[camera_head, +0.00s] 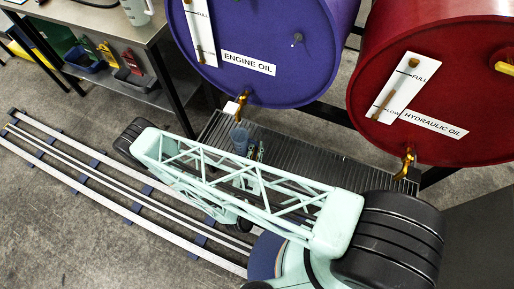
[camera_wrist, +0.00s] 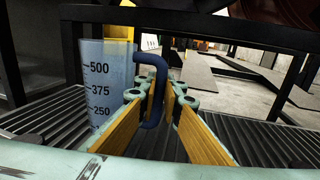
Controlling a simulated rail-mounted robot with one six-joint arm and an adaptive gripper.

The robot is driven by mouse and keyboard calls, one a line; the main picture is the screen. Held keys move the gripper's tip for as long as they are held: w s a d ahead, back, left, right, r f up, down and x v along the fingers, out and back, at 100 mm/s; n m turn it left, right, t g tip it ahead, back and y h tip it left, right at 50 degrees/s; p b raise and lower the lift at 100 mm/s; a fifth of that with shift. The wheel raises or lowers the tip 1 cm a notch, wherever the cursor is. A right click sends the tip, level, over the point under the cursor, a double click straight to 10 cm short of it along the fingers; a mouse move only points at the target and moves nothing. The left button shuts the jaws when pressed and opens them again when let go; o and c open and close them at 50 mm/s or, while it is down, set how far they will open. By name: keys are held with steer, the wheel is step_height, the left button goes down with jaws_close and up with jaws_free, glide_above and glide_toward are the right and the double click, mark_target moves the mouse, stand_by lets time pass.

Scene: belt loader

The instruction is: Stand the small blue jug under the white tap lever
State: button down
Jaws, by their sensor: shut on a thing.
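The small blue jug (camera_wrist: 105,75) is translucent, with a black scale and a blue handle (camera_wrist: 150,70); it looks upright in the wrist view. My gripper (camera_wrist: 165,95) has its yellow-padded fingers around the handle, shut on it. In the head view the jug (camera_head: 239,139) is at the slatted grate, just below the brass tap of the purple engine oil drum, with my gripper (camera_head: 255,152) at its right. The white tap lever (camera_head: 231,108) is on that tap. I cannot tell whether the jug's base touches the grate.
The slatted grate (camera_head: 315,161) runs below both drums. The red hydraulic oil drum (camera_head: 440,70) has its own brass tap (camera_head: 405,160) at the right. A bench (camera_head: 95,22) with bins below stands at the left. Rails (camera_head: 120,195) cross the floor.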

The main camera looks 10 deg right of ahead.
steer(key=shift+f, duration=0.15)
steer(key=c, duration=2.8)
jaws_free()
steer(key=shift+r, duration=0.2)
steer(key=shift+s+a, duration=0.1)
steer(key=shift+s, duration=0.1)
steer(key=shift+s, duration=0.1)
steer(key=shift+p+v, duration=1.1)
steer(key=shift+v, duration=4.55)
